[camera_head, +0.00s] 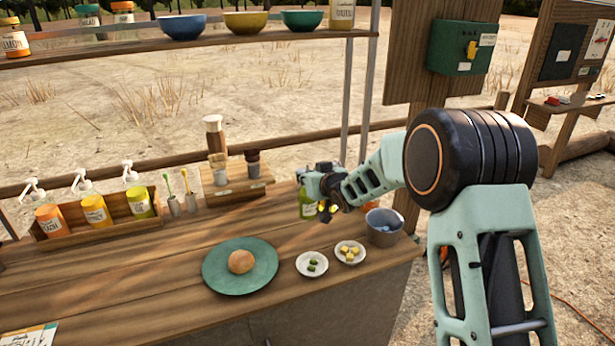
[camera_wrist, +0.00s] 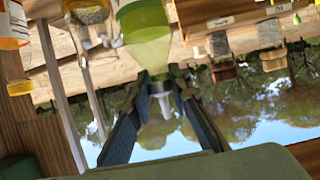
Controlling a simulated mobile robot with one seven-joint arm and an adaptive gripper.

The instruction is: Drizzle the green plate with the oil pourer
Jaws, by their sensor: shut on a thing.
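The green plate (camera_head: 218,277) lies flat on the wooden counter with a round bun (camera_head: 240,262) on it. My gripper (camera_head: 323,205) is right of and behind the plate, over the back right of the counter. It is shut on the oil pourer (camera_head: 306,207), a green bottle partly hidden by the fingers in the head view. In the wrist view, which looks upside down, the fingers (camera_wrist: 160,84) close around the neck of the oil pourer (camera_wrist: 147,42), and its pale spout shows between them.
Two white saucers (camera_head: 312,272) with green bits and yellow cubes (camera_head: 349,253) stand right of the plate. A grey bucket (camera_head: 383,236) is at the right end. A wooden rack (camera_head: 238,186) and pump-bottle crate (camera_head: 150,218) line the back. A shelf (camera_head: 110,48) hangs above.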

